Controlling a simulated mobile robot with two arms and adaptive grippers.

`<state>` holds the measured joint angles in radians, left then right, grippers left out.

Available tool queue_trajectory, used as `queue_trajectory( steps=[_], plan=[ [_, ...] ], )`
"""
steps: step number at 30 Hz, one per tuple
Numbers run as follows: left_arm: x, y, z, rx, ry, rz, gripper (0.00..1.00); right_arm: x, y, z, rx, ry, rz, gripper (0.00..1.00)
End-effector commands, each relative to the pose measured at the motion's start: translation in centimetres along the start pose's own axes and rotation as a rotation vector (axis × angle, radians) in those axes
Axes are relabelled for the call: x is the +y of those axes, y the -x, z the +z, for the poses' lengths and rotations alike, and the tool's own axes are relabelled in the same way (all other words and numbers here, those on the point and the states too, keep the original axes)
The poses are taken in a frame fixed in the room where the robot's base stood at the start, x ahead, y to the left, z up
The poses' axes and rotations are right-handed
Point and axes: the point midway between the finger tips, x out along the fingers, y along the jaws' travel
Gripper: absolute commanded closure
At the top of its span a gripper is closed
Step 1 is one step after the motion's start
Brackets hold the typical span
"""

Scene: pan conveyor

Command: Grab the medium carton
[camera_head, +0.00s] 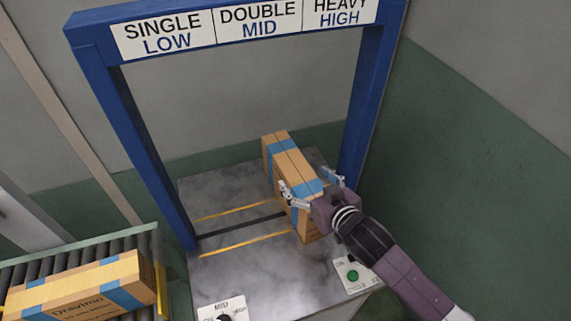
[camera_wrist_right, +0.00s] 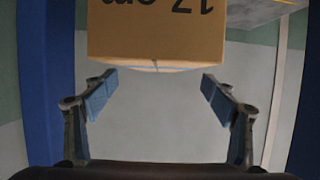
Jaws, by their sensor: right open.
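A tan carton with blue tape (camera_head: 283,165) stands on the grey platform inside the blue frame in the head view. Its end with dark print (camera_wrist_right: 155,35) fills the top of the right wrist view. My right gripper (camera_head: 311,187) is open and close to this carton. In the right wrist view, its two fingertips (camera_wrist_right: 160,82) are spread wide with nothing between them, and the carton shows just beyond. I cannot tell whether a finger touches it. A second tan carton with blue tape (camera_head: 60,301) lies on the roller conveyor. No label marks either carton as medium. My left gripper is not in view.
The blue frame (camera_head: 140,140) carries signs for single low, double mid and heavy high. The platform (camera_head: 215,272) has yellow and black lines, a dial marked MID (camera_head: 222,309) and a green button (camera_head: 353,275). The roller conveyor (camera_head: 90,252) is at lower left. Walls close the back.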

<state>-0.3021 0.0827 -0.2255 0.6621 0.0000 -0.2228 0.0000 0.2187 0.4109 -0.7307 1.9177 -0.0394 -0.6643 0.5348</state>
Motion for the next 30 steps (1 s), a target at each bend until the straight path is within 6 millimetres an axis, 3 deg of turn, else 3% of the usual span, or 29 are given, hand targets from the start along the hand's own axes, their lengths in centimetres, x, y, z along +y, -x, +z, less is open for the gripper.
queue_trajectory(
  steps=[3,6,17,30],
  plan=[
    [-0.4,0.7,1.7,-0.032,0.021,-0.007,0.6,0.0,0.3,0.3,-0.021,0.006,0.0,0.22],
    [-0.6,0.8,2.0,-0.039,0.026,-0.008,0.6,0.1,-0.4,0.5,-0.024,0.007,0.001,0.22],
    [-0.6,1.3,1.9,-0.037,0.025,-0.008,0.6,0.2,-2.9,0.4,-0.023,0.008,0.001,0.22],
    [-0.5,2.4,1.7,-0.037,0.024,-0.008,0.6,0.6,-7.3,0.5,-0.023,0.008,0.0,0.22]
  ],
)
